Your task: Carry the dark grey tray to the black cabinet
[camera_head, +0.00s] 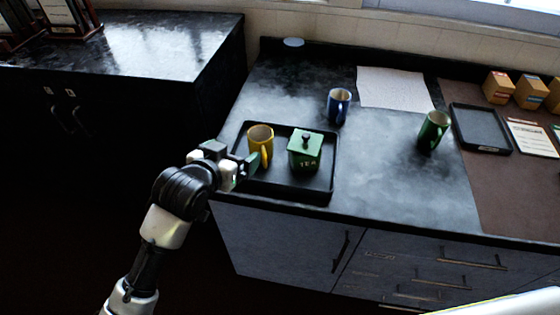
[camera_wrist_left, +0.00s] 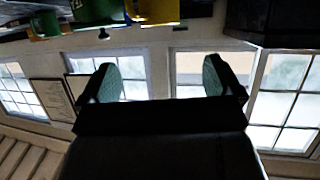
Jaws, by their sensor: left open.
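A dark grey tray (camera_head: 265,189) with a raised rim lies near the left front corner of the worktop. A yellow mug (camera_head: 260,139) and a green lidded tea tin (camera_head: 304,152) stand on it; both also show in part at the top of the left wrist view, the yellow mug (camera_wrist_left: 158,11) close to my fingers. My left gripper (camera_head: 236,168) is at the tray's left edge, open, with nothing visible between its fingers (camera_wrist_left: 165,80). I cannot tell whether it touches the rim. The black cabinet (camera_head: 150,48) stands to the left. My right gripper is out of view.
A blue mug (camera_head: 338,106) stands just behind the tray, and a green mug (camera_head: 433,131) farther right. A second dark tray (camera_head: 481,130) lies on the brown mat (camera_head: 470,98) at right. Framed items (camera_head: 68,18) stand at the cabinet's left; its right top is clear.

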